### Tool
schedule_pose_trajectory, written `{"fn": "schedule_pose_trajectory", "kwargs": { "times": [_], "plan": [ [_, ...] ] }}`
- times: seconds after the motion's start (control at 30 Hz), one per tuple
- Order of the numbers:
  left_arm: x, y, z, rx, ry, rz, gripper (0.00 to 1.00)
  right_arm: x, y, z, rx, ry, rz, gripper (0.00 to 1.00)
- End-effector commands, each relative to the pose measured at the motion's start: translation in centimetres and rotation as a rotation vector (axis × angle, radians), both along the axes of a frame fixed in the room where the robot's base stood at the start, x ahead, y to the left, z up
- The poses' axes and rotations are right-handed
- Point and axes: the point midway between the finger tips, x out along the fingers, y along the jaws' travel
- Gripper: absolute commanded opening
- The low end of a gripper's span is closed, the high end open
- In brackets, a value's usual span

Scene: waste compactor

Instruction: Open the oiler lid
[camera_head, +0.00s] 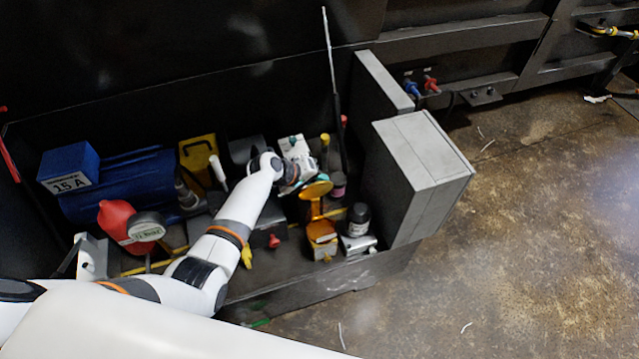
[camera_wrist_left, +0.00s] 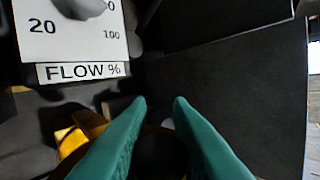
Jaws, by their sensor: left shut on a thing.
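A yellow-orange fitting with a small box-shaped body (camera_head: 322,240) and a round orange disc (camera_head: 316,190) above it stands right of my left gripper. It looks like the oiler and its lid, but no label shows. My left gripper (camera_head: 292,187) is at the back of the compartment, below a white dial plate (camera_head: 294,148). In the left wrist view the green fingers (camera_wrist_left: 160,103) are a little apart at the tips, with a dark rounded thing (camera_wrist_left: 160,150) between them lower down. Yellow parts (camera_wrist_left: 85,130) show beside the left finger. My right gripper is not in view.
A "FLOW %" plate (camera_wrist_left: 80,72) is close at left in the wrist view. A grey box (camera_head: 425,175) stands right of the fittings. A black-capped jar (camera_head: 358,219), a red can (camera_head: 118,220) and a blue box (camera_head: 70,166) crowd the compartment. Open floor lies right.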

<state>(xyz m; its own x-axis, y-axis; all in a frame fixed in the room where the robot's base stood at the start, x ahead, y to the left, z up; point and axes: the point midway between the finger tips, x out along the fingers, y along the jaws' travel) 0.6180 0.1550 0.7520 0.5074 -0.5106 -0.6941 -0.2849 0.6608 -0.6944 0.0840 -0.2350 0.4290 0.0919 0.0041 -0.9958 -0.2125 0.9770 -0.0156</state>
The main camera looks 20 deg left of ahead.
Motion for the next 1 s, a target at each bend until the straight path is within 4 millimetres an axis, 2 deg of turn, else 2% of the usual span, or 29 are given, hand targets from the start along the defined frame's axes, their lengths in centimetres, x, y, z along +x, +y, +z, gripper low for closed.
{"fn": "schedule_pose_trajectory", "kwargs": {
  "times": [0.4, 0.97, 1.0],
  "plan": [
    [1.1, 0.8, -0.6, -0.108, 0.16, 0.002, 0.0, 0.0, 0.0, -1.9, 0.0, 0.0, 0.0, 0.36],
    [1.2, 0.8, -0.5, -0.124, 0.184, 0.0, 0.0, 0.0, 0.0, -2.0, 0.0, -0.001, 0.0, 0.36],
    [1.2, 0.8, -0.5, -0.124, 0.184, 0.0, 0.22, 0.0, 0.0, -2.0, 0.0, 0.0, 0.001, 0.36]
  ]
}}
